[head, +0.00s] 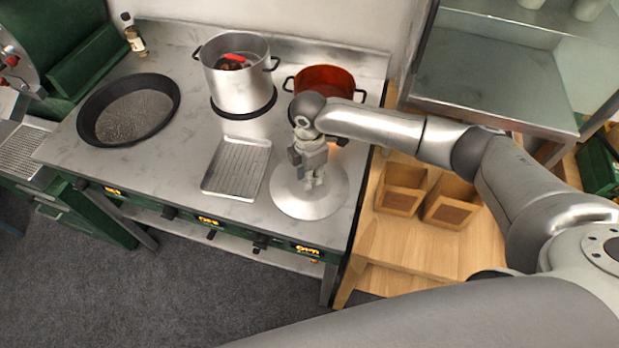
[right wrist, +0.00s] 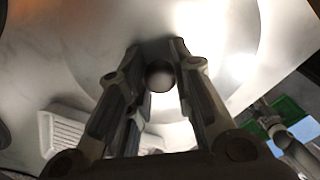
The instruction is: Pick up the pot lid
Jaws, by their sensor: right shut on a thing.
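The pot lid (head: 291,202) is a round, shiny metal disc at the front right of the steel stove top in the head view. My right gripper (head: 314,184) is over its middle and points down. In the right wrist view the lid (right wrist: 100,40) fills the upper part, and its dark round knob (right wrist: 160,76) sits between the two fingers of my right gripper (right wrist: 160,72). The right gripper is shut on the knob. I cannot tell whether the lid is touching the stove top or just above it. My left gripper is not in view.
A tall steel pot (head: 238,85) and a red pot (head: 326,79) stand at the back. A dark pan (head: 128,108) is at the left. A grooved metal tray (head: 236,168) lies left of the lid. Wooden boxes (head: 402,190) stand on a wooden table at the right.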

